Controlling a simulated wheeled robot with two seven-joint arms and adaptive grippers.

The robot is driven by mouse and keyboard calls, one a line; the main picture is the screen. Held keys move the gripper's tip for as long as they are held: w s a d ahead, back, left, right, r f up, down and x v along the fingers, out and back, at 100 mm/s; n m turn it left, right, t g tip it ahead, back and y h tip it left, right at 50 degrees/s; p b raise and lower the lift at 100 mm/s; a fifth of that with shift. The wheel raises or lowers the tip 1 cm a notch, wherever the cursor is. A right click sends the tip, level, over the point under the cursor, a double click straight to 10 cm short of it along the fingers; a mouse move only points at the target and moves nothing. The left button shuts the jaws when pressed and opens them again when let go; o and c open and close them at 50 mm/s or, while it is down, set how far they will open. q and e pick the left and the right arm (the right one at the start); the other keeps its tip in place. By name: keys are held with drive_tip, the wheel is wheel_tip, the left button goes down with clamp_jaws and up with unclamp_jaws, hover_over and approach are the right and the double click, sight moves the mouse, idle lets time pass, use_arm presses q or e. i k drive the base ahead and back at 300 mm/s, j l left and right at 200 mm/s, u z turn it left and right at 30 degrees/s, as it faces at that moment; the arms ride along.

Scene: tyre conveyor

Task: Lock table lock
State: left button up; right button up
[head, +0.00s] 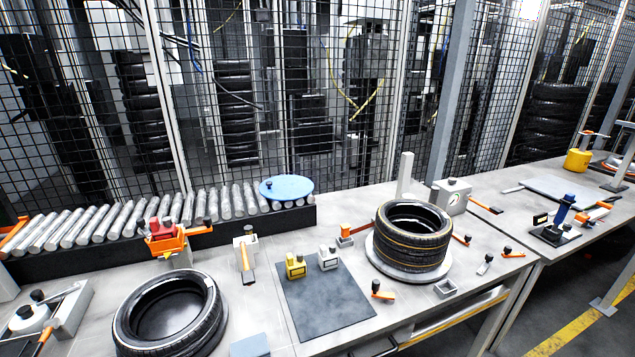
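Neither of my grippers shows in the head view. Several orange-handled parts sit on the grey worktable (262,305), and I cannot tell which one is the table lock. One orange lever (352,231) stands left of the stacked tyres (412,232). These tyres lie flat on a pale round plate (385,262). Small orange-handled pieces lie around the plate: one in front (382,292), one at its right (461,239) and one farther right (512,252). A grey box with a dial (451,196) has an orange handle (484,207) at its right.
A single tyre (165,315) lies front left. A dark mat (330,305) carries a yellow block (295,265) and a white block (328,257). A roller conveyor (130,217) with a blue disc (286,188) runs behind. A mesh fence (270,100) closes the back.

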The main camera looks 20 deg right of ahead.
sight(489, 257)
drive_tip(key=z, duration=1.8)
